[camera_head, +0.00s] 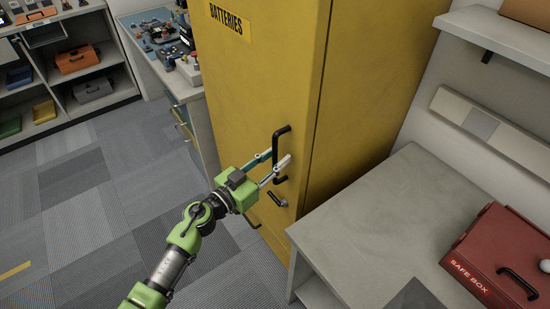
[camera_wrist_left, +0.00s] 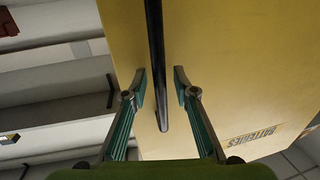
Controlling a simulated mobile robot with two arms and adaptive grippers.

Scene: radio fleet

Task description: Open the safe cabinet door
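The yellow safe cabinet (camera_head: 250,75) stands in the middle of the head view with a "BATTERIES" label near its top. Its door looks closed. The black bar handle (camera_head: 276,136) is on the door near its right edge, with a small lock or latch (camera_head: 278,199) below it. My left gripper (camera_head: 279,157) is at the handle with its fingers apart. In the left wrist view the handle (camera_wrist_left: 155,50) passes between the two open fingertips (camera_wrist_left: 160,80), with a visible gap on each side. My right gripper is not in view.
A grey bench (camera_head: 385,205) stands right of the cabinet, with a red "SAFE BOX" case (camera_head: 495,255) on it. A cluttered worktable (camera_head: 165,60) stands left of the cabinet. Shelves with bins (camera_head: 75,75) are farther left. The carpeted floor (camera_head: 85,200) at left is clear.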

